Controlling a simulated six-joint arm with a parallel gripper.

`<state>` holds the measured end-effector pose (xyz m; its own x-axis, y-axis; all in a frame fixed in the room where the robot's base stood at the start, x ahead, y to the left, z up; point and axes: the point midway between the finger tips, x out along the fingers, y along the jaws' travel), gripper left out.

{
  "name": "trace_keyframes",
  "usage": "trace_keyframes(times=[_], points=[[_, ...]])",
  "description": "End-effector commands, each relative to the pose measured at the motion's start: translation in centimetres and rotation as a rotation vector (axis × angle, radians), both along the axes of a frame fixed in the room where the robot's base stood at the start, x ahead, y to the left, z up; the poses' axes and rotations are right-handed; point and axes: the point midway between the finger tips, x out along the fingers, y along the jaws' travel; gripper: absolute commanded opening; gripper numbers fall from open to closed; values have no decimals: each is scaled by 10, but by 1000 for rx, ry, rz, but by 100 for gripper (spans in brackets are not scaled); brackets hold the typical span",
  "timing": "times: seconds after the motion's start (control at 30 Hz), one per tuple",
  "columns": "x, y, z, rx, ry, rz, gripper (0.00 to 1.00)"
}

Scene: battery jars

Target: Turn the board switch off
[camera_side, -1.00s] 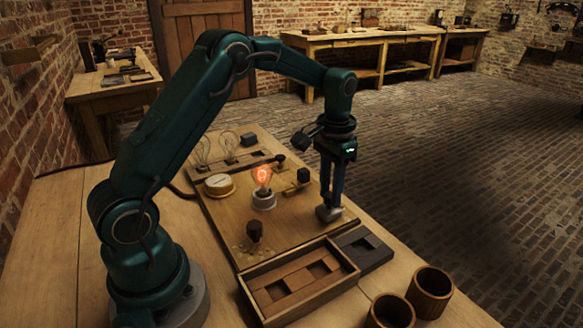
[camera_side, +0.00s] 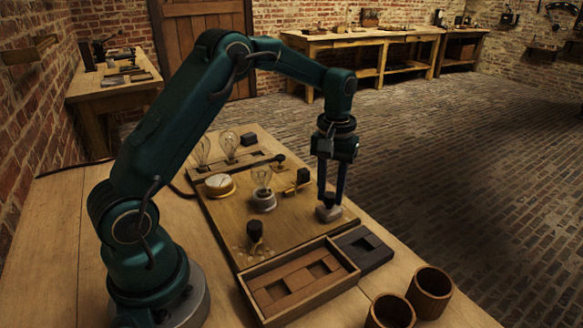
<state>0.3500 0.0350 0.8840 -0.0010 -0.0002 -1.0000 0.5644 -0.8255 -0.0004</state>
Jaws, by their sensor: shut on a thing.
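The board (camera_side: 215,207) lies on the bench with small electrical parts on it. The board switch is a dark knob (camera_side: 329,200) on a pale grey base (camera_side: 328,214) at the board's right edge. My gripper (camera_side: 330,193) points straight down over it, and its two dark fingers are shut on the knob. The fingers hide part of the knob. The glass bulb (camera_side: 262,178) in its white socket (camera_side: 263,201) at the board's middle is dark and clear.
A round gauge (camera_side: 220,185) and a dark knob on a post (camera_side: 254,230) stand on the board. Spare bulbs (camera_side: 229,145) stand at its back. A compartmented wooden tray (camera_side: 244,288), a dark block tray (camera_side: 376,257) and two wooden cups (camera_side: 430,290) are in front.

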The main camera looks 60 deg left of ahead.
Motion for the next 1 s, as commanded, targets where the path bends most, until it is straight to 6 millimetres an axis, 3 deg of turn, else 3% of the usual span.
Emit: trace_keyframes(times=[0.37, 0.4, 0.47, 0.8, 1.0], points=[[1, 0, 2, -1, -4, 7, 0], [1, 0, 2, -1, -4, 7, 39], [1, 0, 2, -1, -4, 7, 62], [1, 0, 3, -1, -3, 5, 62], [1, 0, 26, 1, -7, 5, 62]])
